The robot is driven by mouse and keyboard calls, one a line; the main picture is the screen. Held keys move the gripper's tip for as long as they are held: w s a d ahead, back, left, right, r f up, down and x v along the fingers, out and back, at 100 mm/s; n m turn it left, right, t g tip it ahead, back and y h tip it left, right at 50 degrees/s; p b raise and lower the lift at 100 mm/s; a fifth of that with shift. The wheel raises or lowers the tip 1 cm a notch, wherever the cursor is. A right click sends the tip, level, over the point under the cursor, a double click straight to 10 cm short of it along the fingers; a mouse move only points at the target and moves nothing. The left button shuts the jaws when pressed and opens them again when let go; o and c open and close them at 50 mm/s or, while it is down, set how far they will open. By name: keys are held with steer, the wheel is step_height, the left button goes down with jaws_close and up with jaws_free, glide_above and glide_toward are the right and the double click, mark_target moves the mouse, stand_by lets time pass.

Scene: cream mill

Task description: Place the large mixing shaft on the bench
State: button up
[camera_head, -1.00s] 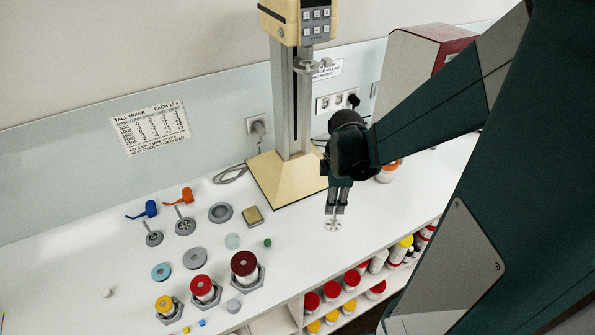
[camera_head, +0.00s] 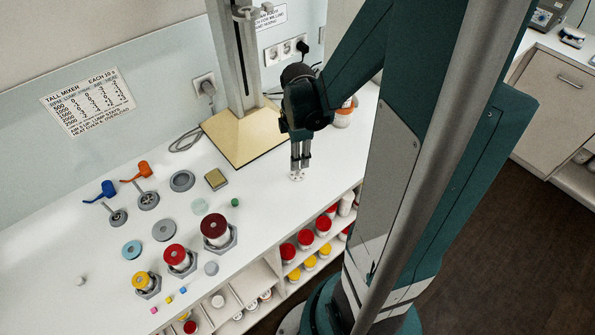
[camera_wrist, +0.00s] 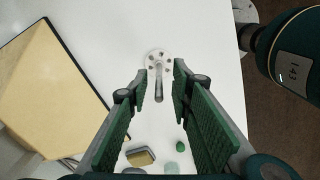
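The mixing shaft (camera_head: 297,177) is a thin grey rod with a pale, holed disc at its lower end. It is upright at the bench's front right, disc down, and appears to rest on the white bench (camera_head: 262,190). In the wrist view the shaft (camera_wrist: 158,84) rises between my fingers, with the disc beyond the fingertips. My gripper (camera_head: 299,165) points down over it. In the wrist view the green-padded fingers (camera_wrist: 161,78) are apart, with a gap on each side of the rod. The exact contact of disc and bench is hard to see.
The mixer's cream base (camera_head: 244,136) stands behind and left of my gripper. A lidded container (camera_head: 343,116) is behind right. The bench's front edge is close; shelves of jars lie below.

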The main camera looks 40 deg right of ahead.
mark_target(298, 174)
steer(key=shift+f, duration=0.6)
steer(key=shift+f+b, duration=0.3)
steer(key=shift+f, duration=2.3)
jaws_close()
